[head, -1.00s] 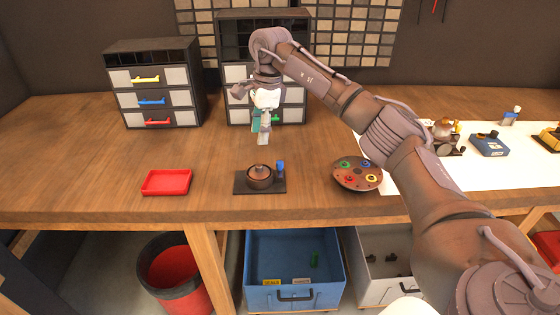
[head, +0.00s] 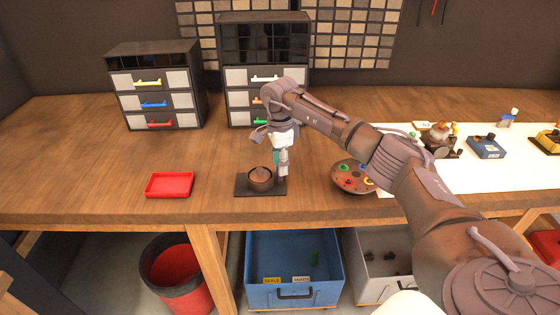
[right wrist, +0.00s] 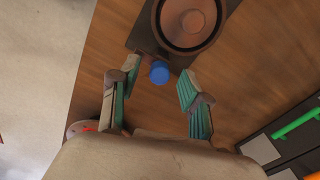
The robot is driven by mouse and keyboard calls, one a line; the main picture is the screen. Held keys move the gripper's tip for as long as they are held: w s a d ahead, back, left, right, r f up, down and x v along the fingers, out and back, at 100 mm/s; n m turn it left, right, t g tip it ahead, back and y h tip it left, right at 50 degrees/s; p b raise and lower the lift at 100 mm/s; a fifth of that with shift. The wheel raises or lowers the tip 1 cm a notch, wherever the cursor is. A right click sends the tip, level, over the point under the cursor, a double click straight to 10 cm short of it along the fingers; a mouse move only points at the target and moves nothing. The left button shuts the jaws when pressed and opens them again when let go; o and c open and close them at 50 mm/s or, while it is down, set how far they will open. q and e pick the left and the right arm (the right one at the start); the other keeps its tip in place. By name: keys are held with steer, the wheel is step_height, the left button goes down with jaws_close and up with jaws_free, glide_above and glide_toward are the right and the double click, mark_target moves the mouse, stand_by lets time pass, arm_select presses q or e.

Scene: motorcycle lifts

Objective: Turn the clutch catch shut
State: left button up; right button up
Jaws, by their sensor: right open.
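The clutch (head: 261,178), a round brown drum, sits on a dark base plate (head: 246,190) on the workbench. It also shows at the top of the right wrist view (right wrist: 192,20). The catch has a blue knob (right wrist: 159,72) beside the drum; in the head view my gripper hides it. My right gripper (head: 282,175) points down over the right part of the plate. In the right wrist view its two green-padded fingers are open, with the blue knob between their tips as seen from above. I cannot tell whether they touch it. My left gripper is not in view.
A red tray (head: 169,185) lies left of the plate. A round brown holder with coloured pieces (head: 352,178) stands to the right, close to my arm. Drawer cabinets (head: 155,90) stand at the back. The bench between plate and red tray is clear.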

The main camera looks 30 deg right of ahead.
steer(key=shift+f, duration=0.35)
jaws_close()
